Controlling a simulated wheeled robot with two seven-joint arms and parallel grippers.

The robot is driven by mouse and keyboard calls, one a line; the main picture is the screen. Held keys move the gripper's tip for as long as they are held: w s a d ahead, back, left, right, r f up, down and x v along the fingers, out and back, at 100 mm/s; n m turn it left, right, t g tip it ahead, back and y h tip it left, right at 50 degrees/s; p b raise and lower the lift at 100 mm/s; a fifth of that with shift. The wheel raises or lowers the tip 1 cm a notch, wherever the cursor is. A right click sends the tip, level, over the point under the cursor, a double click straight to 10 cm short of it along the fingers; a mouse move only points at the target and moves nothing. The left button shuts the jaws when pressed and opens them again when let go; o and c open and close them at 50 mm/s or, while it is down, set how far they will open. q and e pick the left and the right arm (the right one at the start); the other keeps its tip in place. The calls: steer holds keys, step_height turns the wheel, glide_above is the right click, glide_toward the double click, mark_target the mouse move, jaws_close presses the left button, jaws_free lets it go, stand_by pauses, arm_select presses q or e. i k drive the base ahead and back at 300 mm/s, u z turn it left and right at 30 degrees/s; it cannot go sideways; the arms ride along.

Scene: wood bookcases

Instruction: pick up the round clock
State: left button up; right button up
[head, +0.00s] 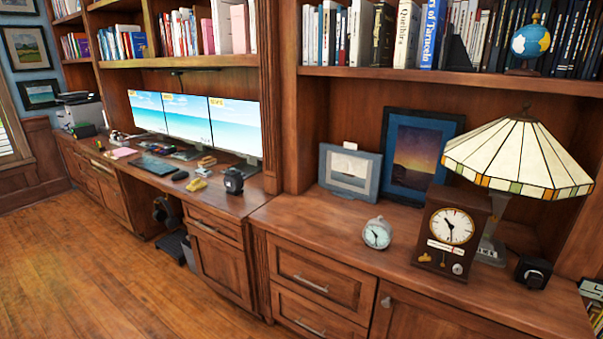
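The round clock (377,233) is a small pale blue-grey clock with a white dial and a loop on top. It sits on the wooden cabinet top (320,222), near its front edge. A square dark wooden clock (450,231) with a round white dial stands to its right, apart from it. Neither of my grippers shows in the head view, so I cannot see where they are relative to the clock.
A lamp (517,155) with a stained-glass shade and two framed pictures (422,150) (349,172) stand behind the clock. A small black object (533,272) is at the right. The desk (190,185) with three monitors is to the left. The floor (130,270) in front is clear.

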mark_target(383, 229)
steer(key=k, duration=1.15)
steer(key=z, duration=0.95)
steer(key=i, duration=1.65)
steer(key=u, duration=0.7)
